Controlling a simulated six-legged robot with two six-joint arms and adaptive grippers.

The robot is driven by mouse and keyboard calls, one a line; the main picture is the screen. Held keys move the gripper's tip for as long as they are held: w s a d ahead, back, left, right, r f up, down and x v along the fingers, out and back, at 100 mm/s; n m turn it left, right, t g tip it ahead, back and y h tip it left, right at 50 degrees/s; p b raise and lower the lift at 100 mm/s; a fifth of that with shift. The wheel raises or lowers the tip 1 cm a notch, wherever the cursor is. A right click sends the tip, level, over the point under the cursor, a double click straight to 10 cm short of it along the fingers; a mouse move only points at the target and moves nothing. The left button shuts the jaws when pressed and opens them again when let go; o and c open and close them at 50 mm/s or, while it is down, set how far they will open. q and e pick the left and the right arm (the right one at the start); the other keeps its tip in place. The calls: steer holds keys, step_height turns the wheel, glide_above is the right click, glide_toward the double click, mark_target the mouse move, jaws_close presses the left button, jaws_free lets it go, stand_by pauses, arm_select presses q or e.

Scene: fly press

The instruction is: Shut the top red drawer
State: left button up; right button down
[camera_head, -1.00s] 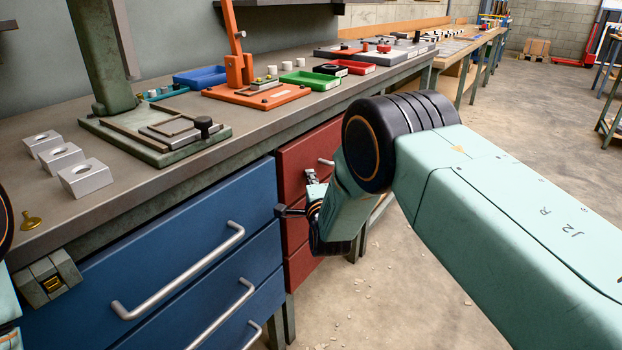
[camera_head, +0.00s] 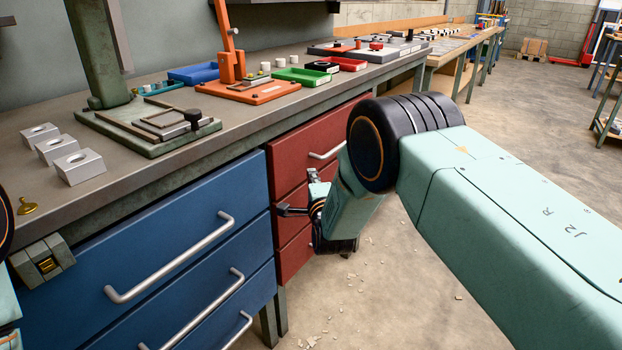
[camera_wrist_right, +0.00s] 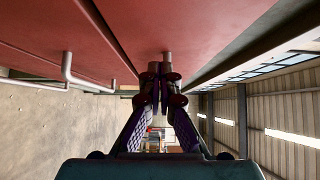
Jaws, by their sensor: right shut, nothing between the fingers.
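The top red drawer (camera_head: 292,155) is under the bench, right of the blue drawers, with a silver bar handle (camera_head: 327,153) on its front. I cannot tell how far it stands out. My right gripper (camera_head: 313,177) is in front of the red drawers, just below and left of that handle; my own forearm hides part of the drawers. In the right wrist view the gripper (camera_wrist_right: 160,76) is shut and empty, its tips close to a handle post (camera_wrist_right: 167,58) on a red front (camera_wrist_right: 190,25). I cannot tell whether they touch. My left gripper is out of view.
Blue drawers (camera_head: 180,225) with long protruding handles (camera_head: 172,257) stand to the left. The bench top (camera_head: 235,120) holds an orange press, trays and metal blocks (camera_head: 79,167). The floor (camera_head: 400,290) to the right is mostly clear, with small scattered chips.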

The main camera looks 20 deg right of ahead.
steer(key=s+a+p, duration=0.1)
steer(key=s+p, duration=0.3)
steer(key=s, duration=0.6)
steer(key=s+f+n+g+y, duration=0.1)
steer(key=s+f+n+g, duration=0.7)
steer(key=s+f+n, duration=0.6)
steer(key=s+n+g+p, duration=0.1)
steer(key=s+g, duration=0.2)
steer(key=s, duration=0.7)
steer(key=s+d+n+g+p, duration=0.1)
steer(key=s+n+g, duration=0.1)
steer(key=s, duration=0.9)
steer(key=s+d+n+g+y+p, duration=0.1)
steer(key=s+g, duration=0.3)
steer(key=s, duration=0.7)
steer(key=shift+f+n+g, duration=0.3)
steer(key=shift+n+g, duration=0.1)
steer(key=shift+n, duration=0.1)
